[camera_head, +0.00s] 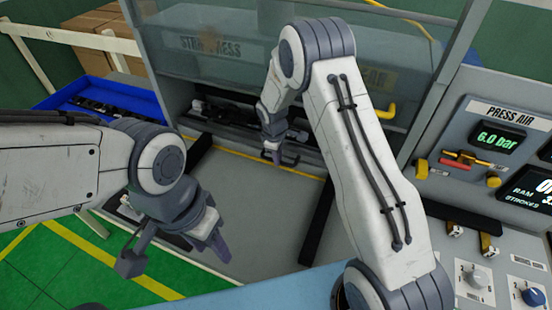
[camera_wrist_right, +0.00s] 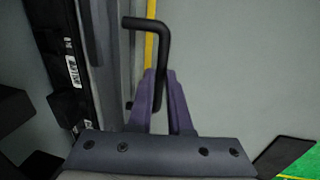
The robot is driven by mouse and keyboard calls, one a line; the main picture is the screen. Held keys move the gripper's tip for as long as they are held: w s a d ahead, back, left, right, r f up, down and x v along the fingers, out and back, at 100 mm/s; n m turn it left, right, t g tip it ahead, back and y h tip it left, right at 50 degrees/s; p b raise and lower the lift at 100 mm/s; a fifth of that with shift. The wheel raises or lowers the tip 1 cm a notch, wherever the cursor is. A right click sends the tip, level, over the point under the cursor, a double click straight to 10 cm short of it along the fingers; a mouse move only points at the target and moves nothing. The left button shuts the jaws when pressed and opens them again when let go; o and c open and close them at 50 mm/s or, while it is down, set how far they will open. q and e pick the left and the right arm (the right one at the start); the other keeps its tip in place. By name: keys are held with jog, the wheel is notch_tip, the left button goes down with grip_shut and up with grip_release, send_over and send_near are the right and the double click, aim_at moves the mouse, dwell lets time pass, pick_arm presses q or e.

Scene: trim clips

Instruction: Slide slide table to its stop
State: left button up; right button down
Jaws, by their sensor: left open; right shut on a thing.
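The slide table (camera_head: 250,205) is a flat grey plate in front of the press opening, with a yellow line along its far edge and a dark rail on each side. Its black bent handle (camera_head: 291,159) is near that line. My right gripper (camera_head: 271,155) is at the handle. In the right wrist view its purple fingers (camera_wrist_right: 165,95) are shut on the black handle (camera_wrist_right: 150,23), with the grey plate (camera_wrist_right: 240,75) beside them. My left gripper (camera_head: 216,250) is open and empty, above the near left part of the plate.
The press (camera_head: 215,55) has a clear guard panel and a dark opening below it. A yellow handle (camera_head: 385,112) is right of the opening. A control panel (camera_head: 500,115) reading 6.0 bar stands at right. A blue tray (camera_head: 65,100) with dark parts lies at left.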

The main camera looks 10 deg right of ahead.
jog(key=shift+w+d+r, duration=0.15)
jog(key=shift+w, duration=0.15)
jog(key=c, duration=0.8)
grip_release()
jog(key=shift+c, duration=0.2)
jog(key=shift+d, duration=0.1)
notch_tip(320, 180, up, 10)
jog(key=s+a+b, duration=0.1)
jog(key=b, duration=0.1)
jog(key=shift+s+a+b, duration=0.2)
jog(key=shift+s+b, duration=0.15)
